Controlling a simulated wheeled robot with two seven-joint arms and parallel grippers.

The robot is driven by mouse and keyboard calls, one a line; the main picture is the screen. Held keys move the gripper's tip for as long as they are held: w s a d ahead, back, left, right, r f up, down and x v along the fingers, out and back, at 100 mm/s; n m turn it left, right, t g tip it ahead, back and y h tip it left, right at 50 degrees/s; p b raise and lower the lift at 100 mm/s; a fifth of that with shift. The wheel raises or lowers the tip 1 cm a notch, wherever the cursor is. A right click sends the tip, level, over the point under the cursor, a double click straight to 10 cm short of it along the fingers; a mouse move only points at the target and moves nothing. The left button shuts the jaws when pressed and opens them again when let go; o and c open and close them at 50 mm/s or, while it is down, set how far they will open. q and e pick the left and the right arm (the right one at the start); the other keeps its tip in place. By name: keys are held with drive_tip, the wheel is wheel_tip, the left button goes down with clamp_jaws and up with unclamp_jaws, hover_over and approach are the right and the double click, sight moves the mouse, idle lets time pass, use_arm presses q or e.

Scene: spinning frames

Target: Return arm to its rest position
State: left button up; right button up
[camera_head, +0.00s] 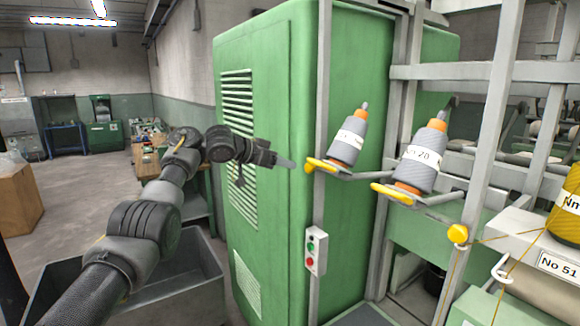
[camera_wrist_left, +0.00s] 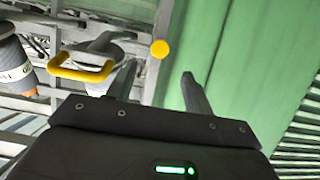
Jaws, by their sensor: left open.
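My left arm comes in from the left in the head view and reaches toward the frame. My left gripper (camera_head: 284,162) is just left of the yellow end of the nearest holder. In the left wrist view its two fingers (camera_wrist_left: 160,92) are apart with nothing between them. A grey yarn bobbin (camera_head: 347,140) with an orange top and white label sits tilted on the nearest holder. A second grey bobbin (camera_head: 420,158) sits on the holder to its right. A bobbin (camera_wrist_left: 14,68) also shows at the left of the left wrist view. My right gripper is not in view.
A tall green cabinet (camera_head: 265,75) stands behind the gripper. The grey metal frame (camera_head: 490,120) with holders is on the right. A control box (camera_head: 316,250) with buttons is on the post below. A grey bin (camera_head: 195,270) stands under my arm. Open floor (camera_head: 75,195) lies at left.

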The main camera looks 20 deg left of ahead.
use_arm(q)
drive_tip(key=shift+w+d, duration=0.1)
drive_tip(key=shift+d, duration=0.25)
drive_tip(key=shift+f, duration=0.1)
